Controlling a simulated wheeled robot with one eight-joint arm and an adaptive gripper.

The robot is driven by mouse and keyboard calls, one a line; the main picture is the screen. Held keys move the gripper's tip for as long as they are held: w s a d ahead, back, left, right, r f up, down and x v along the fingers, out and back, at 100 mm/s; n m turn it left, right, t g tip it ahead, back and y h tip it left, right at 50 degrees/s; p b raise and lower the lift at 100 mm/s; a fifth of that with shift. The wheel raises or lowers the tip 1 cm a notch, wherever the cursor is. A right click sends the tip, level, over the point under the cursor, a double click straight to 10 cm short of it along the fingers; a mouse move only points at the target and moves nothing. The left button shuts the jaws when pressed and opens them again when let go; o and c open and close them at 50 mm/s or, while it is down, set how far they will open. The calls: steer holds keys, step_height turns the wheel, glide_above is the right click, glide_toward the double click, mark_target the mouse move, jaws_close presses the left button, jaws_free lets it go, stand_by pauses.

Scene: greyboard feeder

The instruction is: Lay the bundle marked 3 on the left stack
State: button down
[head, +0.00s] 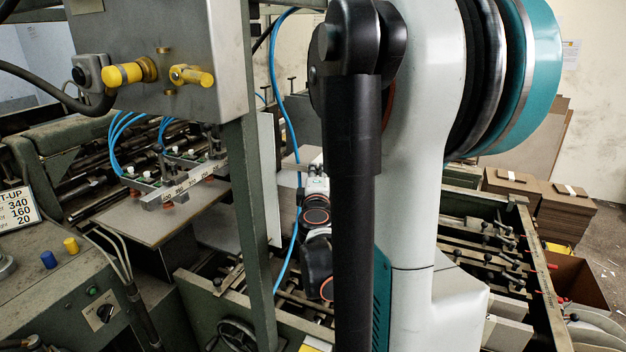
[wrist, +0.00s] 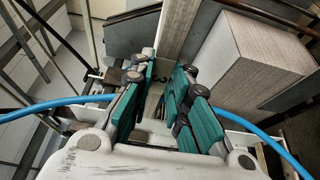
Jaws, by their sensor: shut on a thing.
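In the wrist view my gripper (wrist: 164,76) has its teal-padded fingers on both sides of a grey-beige board bundle (wrist: 178,30). A dark mark that looks like a 3 shows on the bundle between the fingers. The bundle runs away from the fingers toward the top of the view. In the head view my arm hides the gripper and the bundle. Two board stacks stand at the right of the head view: a left one (head: 512,186) and a right one (head: 566,218), each with a white slip on top. I cannot tell whether one of these is the task's left stack.
A large grey block (wrist: 250,55) stands close to the right of the held bundle. Blue hoses cross beside the gripper. In the head view a green machine post (head: 253,220), a control box (head: 160,60) and a feed table (head: 150,215) fill the left.

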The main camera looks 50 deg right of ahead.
mark_target(296, 169)
steer(key=d, duration=0.2)
steer(key=w+d, duration=0.1)
steer(key=d, duration=0.1)
steer(key=shift+w+d+f, duration=0.1)
steer(key=shift+d+f, duration=0.05)
steer(key=shift+d, duration=0.1)
steer(key=w+a, duration=0.1)
steer(key=w, duration=0.1)
steer(key=w+f, duration=0.1)
steer(key=w, duration=0.2)
steer(key=w+a+f, duration=0.1)
steer(key=w, duration=0.2)
steer(key=shift+w+a+b, duration=0.2)
steer(key=shift+a+b, duration=0.15)
steer(key=shift+b, duration=0.05)
step_height(296, 169, down, 7)
steer(key=b, duration=0.6)
steer(key=shift+f+b, duration=0.15)
steer(key=shift+b, duration=0.25)
steer(key=shift+s+f+b, duration=0.15)
steer(key=shift+f+b, duration=0.45)
steer(key=c, duration=1.4)
jaws_free()
steer(key=shift+c, duration=0.2)
steer(key=shift+a, duration=0.1)
